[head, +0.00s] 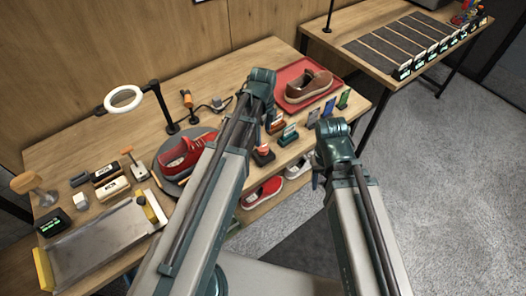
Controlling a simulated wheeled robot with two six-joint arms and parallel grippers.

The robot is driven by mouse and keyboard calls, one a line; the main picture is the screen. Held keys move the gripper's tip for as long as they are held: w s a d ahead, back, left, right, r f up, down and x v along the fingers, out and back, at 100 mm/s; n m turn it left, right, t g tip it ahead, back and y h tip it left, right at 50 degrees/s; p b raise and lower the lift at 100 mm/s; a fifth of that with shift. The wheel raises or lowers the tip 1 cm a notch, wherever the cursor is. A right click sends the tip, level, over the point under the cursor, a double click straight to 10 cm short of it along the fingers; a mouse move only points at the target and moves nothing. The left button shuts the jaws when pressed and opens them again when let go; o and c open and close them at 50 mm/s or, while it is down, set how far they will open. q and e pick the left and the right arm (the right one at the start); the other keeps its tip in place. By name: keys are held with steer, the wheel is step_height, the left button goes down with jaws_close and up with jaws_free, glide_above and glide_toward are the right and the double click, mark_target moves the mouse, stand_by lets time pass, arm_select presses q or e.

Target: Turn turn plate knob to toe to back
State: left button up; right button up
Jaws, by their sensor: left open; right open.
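The grey round turn plate (164,181) sits on the workbench left of my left arm, with a red sneaker (180,153) on it. My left arm covers the plate's right side and the shoe's right end. I cannot make out the plate's knob. My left gripper (268,118) is open near the small bottles, right of the plate and apart from it; its fingers are small and partly hidden. My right gripper (316,180) is open and empty in front of the bench's right front edge.
A ring lamp (123,98) stands behind the plate. Brushes, a black box (54,222) and a metal tray (95,243) crowd the left. More shoes (262,192) rest on a lower shelf.

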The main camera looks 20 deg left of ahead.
mark_target(263, 147)
arm_select(q)
step_height(263, 147, down, 8)
steer(key=b, duration=0.6)
steer(key=shift+b, duration=0.4)
steer(key=shift+r, duration=0.1)
steer(key=shift+c, duration=0.2)
jaws_close()
